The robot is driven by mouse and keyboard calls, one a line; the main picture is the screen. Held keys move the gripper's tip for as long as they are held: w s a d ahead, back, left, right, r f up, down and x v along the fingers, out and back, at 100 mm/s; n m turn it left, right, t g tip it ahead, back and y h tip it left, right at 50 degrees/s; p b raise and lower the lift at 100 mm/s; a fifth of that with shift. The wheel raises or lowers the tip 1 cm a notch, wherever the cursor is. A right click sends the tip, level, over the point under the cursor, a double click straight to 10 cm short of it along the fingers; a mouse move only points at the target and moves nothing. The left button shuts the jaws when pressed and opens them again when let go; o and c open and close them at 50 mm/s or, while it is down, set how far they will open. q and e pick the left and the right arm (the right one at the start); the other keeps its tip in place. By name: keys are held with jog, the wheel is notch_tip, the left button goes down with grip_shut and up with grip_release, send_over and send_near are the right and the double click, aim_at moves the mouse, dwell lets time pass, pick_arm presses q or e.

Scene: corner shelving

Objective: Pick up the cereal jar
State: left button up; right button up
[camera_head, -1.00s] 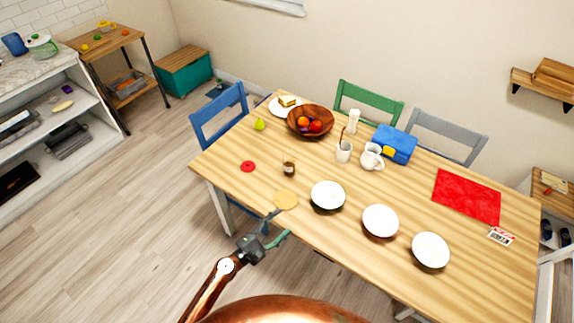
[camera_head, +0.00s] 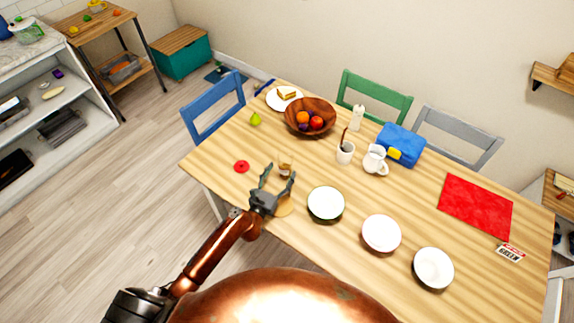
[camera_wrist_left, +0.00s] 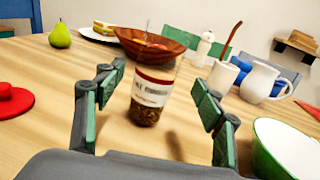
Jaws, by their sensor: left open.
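The cereal jar (camera_wrist_left: 150,97) is a clear jar with a white label, a red band and brown contents. It stands upright on the wooden table, between and beyond my open fingers in the left wrist view. In the head view the jar (camera_head: 285,168) is small, just past the fingertips. My left gripper (camera_head: 279,172) is open and empty over the table's near edge; it also shows in the left wrist view (camera_wrist_left: 155,100). A red lid-like disc (camera_head: 242,166) lies left of the jar. My right gripper is not in view.
Behind the jar are a wooden fruit bowl (camera_head: 310,117), a green pear (camera_head: 256,119) and a sandwich plate (camera_head: 271,102). A white cup (camera_head: 345,153) and pitcher (camera_head: 374,160) stand to the right. A green-sided bowl (camera_head: 326,204) is close on the gripper's right.

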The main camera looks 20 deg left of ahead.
aim_at(288, 158)
pick_arm(q)
jog(key=w, duration=0.1)
jog(key=w+b, duration=0.1)
jog(key=w, duration=0.1)
jog(key=shift+w+d+f, duration=0.1)
jog(key=shift+w+f, duration=0.1)
jog(key=shift+f, duration=0.2)
jog(key=shift+w+d, duration=0.15)
jog(key=shift+w, duration=0.8)
jog(key=shift+r, duration=0.1)
jog(key=c, duration=1.5)
jog(key=shift+c, duration=0.6)
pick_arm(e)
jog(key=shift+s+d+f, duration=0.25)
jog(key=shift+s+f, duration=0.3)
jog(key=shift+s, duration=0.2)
pick_arm(q)
jog(key=shift+r, duration=0.15)
